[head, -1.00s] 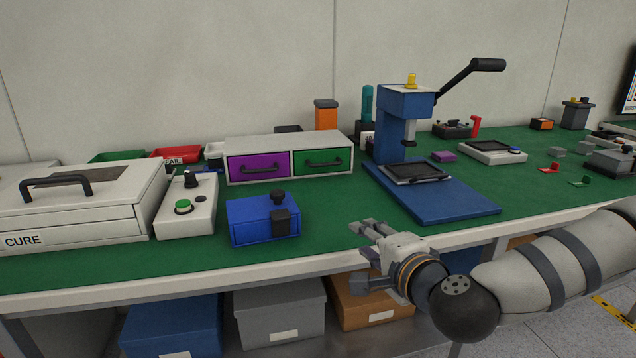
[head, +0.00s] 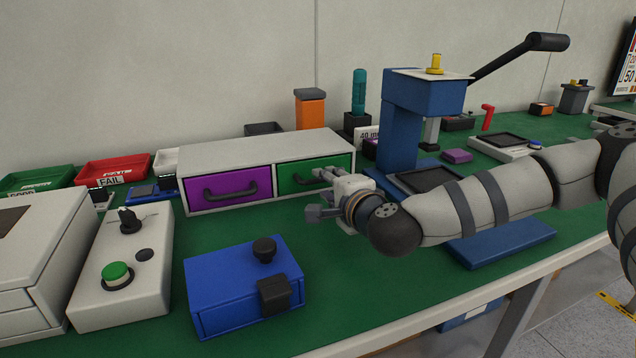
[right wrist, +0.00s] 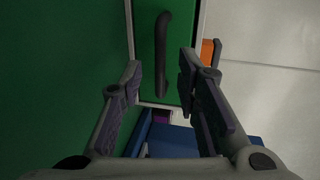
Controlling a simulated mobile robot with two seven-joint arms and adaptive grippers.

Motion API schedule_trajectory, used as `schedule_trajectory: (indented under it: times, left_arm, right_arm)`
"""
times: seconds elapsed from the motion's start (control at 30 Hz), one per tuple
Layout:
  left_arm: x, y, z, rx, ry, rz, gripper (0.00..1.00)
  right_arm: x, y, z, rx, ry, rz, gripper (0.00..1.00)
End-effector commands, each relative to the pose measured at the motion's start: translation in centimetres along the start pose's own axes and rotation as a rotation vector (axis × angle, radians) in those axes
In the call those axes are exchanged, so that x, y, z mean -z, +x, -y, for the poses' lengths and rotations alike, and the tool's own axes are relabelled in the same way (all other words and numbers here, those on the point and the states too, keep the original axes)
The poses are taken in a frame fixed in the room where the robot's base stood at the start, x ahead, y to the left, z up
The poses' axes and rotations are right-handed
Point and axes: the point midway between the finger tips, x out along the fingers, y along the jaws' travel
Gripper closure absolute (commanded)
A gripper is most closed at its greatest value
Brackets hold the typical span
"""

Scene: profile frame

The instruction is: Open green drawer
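The green drawer (head: 293,181) is the right one of two in a low white cabinet (head: 260,151), and it is closed. My right gripper (head: 318,193) is in front of it and partly covers its front and handle. In the right wrist view the green drawer front (right wrist: 147,70) fills the upper middle, with its dark handle (right wrist: 162,52) upright in the picture. The open fingers of my right gripper (right wrist: 160,88) stand apart, with the handle ahead between them. No contact with the handle shows. My left gripper is in neither view.
A purple drawer (head: 229,195) is beside the green one. A blue box (head: 235,292) with a black knob stands in front of the cabinet. A blue press (head: 405,125) stands to the right, close to my right arm. A control box (head: 125,265) is at left.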

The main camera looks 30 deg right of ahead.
Motion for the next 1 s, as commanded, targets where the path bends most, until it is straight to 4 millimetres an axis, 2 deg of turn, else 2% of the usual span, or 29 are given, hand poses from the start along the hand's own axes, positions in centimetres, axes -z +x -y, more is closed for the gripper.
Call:
schedule_trajectory:
  times: [0.1, 0.2, 0.53, 0.67, 1.0]
  left_arm:
    - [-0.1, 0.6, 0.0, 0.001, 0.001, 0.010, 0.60]
    - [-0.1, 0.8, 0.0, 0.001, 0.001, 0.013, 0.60]
    - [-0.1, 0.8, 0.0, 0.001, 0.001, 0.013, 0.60]
    - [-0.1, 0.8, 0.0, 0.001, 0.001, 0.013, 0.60]
    - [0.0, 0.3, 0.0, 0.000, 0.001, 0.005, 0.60]
  right_arm:
    - [0.0, 2.4, -0.3, -0.002, 0.000, -0.001, 0.70]
    - [0.0, 3.6, -0.2, -0.002, 0.000, -0.001, 0.70]
    - [0.0, 4.2, 0.1, 0.000, 0.001, 0.001, 0.70]
    - [0.0, 4.2, 0.1, 0.000, 0.001, 0.001, 1.00]
    - [0.0, 3.7, 0.1, 0.000, 0.000, 0.000, 1.00]
